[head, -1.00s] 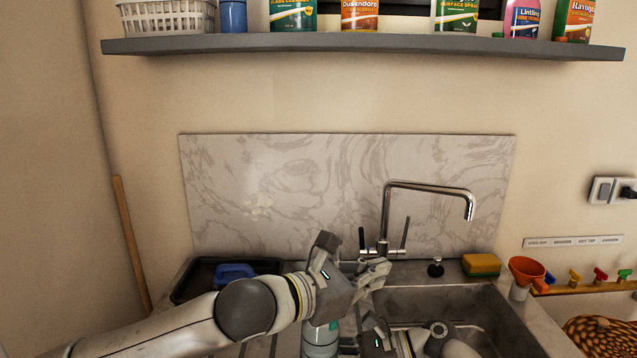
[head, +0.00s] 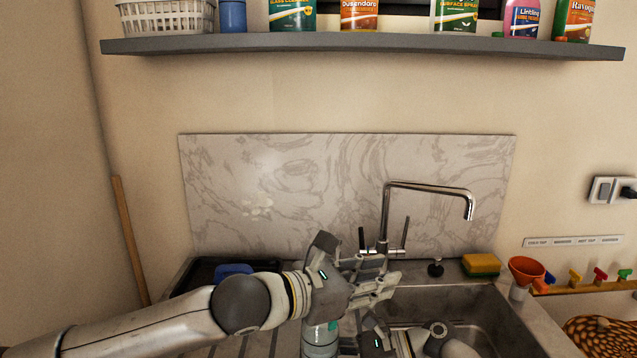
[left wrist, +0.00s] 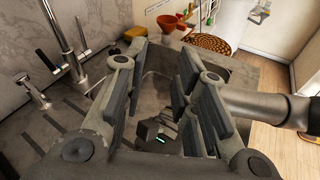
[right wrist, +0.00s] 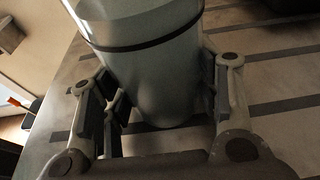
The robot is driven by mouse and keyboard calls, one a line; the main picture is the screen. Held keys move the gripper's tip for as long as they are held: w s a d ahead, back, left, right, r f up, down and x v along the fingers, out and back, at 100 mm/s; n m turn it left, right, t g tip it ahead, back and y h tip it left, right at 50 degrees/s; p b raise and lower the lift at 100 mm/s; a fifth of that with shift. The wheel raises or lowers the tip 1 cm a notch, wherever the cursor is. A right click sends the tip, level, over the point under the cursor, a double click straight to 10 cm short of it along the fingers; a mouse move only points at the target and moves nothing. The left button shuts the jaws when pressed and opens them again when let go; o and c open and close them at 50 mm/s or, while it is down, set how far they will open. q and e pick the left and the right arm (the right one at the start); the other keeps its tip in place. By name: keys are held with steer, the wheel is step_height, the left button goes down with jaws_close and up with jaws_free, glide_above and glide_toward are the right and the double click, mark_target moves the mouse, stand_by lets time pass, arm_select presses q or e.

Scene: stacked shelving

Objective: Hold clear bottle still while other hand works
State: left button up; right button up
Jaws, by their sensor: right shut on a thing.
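The clear bottle (head: 320,341) stands on the counter left of the sink, partly hidden under my left arm. In the right wrist view the bottle (right wrist: 155,80) is pale and see-through with a dark band around it. My right gripper (right wrist: 157,92) has a finger on each side of it and is shut on it. In the head view that gripper is mostly hidden low beside the bottle. My left gripper (head: 382,283) is above and right of the bottle, pointing right over the sink's near-left side. Its fingers are apart with nothing between them in the left wrist view (left wrist: 160,88).
The sink (head: 480,312) lies to the right, with a tall tap (head: 386,215) behind it. A yellow-green sponge (head: 481,265) and an orange funnel (head: 527,270) sit at its back right. A dark tray (head: 200,272) with a blue item (head: 234,269) is at left.

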arm_select(q)
steer(key=shift+w+a+f+y, duration=0.1)
steer(key=shift+a+f+y, duration=0.05)
steer(key=shift+f, duration=0.5)
steer(key=shift+w+a+f+y, duration=0.1)
steer(key=shift+f+y, duration=0.05)
steer(key=shift+f, duration=0.45)
step_height(320, 180, up, 4)
steer(key=shift+w+d+f, duration=0.1)
steer(key=shift+w+f, duration=0.05)
steer(key=w+a+n+t+y, duration=0.2)
steer(key=w+a+n+y, duration=0.2)
steer(key=n+y, duration=0.5)
steer(key=w+a+n+t+y, duration=0.2)
steer(key=w+a+n+y, duration=0.2)
steer(key=n+y, duration=0.6)
steer(key=w+y, duration=0.1)
steer(key=y, duration=0.1)
steer(key=shift+r+t+y, duration=0.2)
steer(key=shift+t+y, duration=0.1)
steer(key=shift+y, duration=0.1)
